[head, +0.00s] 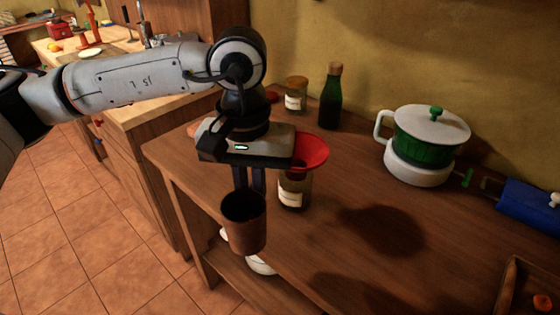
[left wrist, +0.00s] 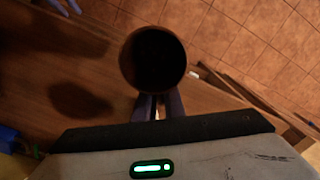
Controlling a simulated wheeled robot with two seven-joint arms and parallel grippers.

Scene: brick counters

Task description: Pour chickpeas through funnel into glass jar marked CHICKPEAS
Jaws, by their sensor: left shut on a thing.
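My left gripper (head: 250,185) is shut on a brown cup (head: 245,232), held upright in front of the counter's near left edge. In the left wrist view the round mouth of the cup (left wrist: 154,60) is dark, so its contents cannot be seen. A red funnel (head: 312,152) sits on a glass jar (head: 295,190) just behind and right of the cup, partly hidden by my gripper. The jar has a pale label too small to read. Blue-grey finger shapes (left wrist: 65,5), likely my right gripper, show at the top edge of the left wrist view.
A lidded glass jar (head: 296,95) and a dark green bottle (head: 331,98) stand at the back. A green pot (head: 432,135) with a white lid, a blue object (head: 530,208) and a wooden tray (head: 512,285) are to the right. The counter's middle is clear.

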